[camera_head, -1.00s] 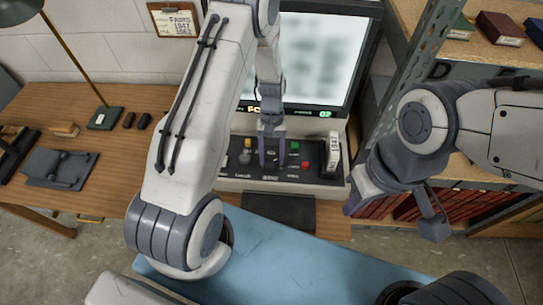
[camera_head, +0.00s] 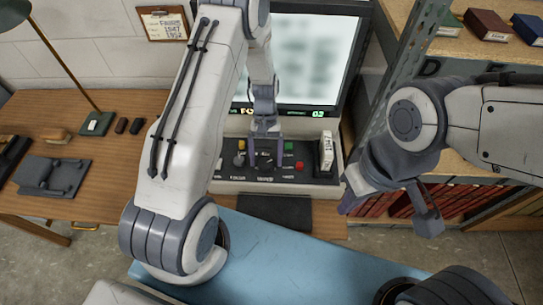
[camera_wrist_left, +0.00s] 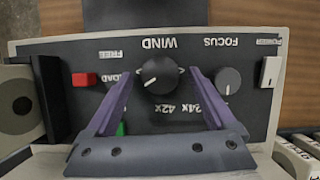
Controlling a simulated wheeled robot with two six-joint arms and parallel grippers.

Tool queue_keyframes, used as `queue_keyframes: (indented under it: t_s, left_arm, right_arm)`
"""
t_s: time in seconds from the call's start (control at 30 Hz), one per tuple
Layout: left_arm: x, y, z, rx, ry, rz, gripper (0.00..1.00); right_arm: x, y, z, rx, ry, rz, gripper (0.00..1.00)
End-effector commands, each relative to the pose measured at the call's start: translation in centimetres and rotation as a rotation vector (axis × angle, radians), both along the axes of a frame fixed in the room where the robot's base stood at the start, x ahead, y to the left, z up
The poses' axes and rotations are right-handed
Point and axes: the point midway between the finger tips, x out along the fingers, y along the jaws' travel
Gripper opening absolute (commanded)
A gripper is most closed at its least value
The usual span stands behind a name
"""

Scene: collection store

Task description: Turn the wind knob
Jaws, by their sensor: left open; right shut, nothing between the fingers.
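The wind knob (camera_wrist_left: 160,76) is a round black knob with a white pointer mark, on a dark control panel (camera_wrist_left: 60,52) whose labels appear upside down in the left wrist view. My left gripper (camera_wrist_left: 166,88) is open, with its purple fingers on either side of the knob; a gap shows on both sides. In the head view my left gripper (camera_head: 266,158) points down at the panel below the screen. My right gripper (camera_head: 348,204) is shut and empty, right of the panel and away from it.
A focus knob (camera_wrist_left: 229,80) sits close beside one left finger. A red button (camera_wrist_left: 84,79) and a partly hidden green button (camera_wrist_left: 120,129) are on the other side. A lit screen (camera_head: 315,60) stands behind the panel. A white film box (camera_head: 326,150) stands at the panel's right end.

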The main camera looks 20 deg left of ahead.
Motion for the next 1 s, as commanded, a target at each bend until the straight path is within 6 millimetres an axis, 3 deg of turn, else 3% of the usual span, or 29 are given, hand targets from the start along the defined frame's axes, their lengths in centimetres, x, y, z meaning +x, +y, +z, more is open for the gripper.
queue_keyframes:
  t_s: [0.17, 0.3, 0.7, 1.0]
  left_arm:
    - [0.1, 0.0, 1.4, 0.000, -0.005, -0.001, 0.89]
    - [0.2, 0.0, 4.0, 0.001, -0.009, 0.001, 0.89]
    - [-2.1, -8.3, 8.9, -0.001, -0.005, -0.006, 0.89]
    - [-2.9, -11.1, 10.8, 0.000, -0.002, -0.001, 0.89]
  right_arm:
    - [0.0, 0.0, -0.7, 0.000, 0.000, 0.000, 0.00]
    - [0.0, 0.0, -1.6, 0.000, 0.000, 0.001, 0.00]
    - [0.0, 0.0, -3.5, 0.000, 0.000, 0.002, 0.00]
    - [0.0, 0.0, -4.0, 0.000, 0.000, 0.001, 0.00]
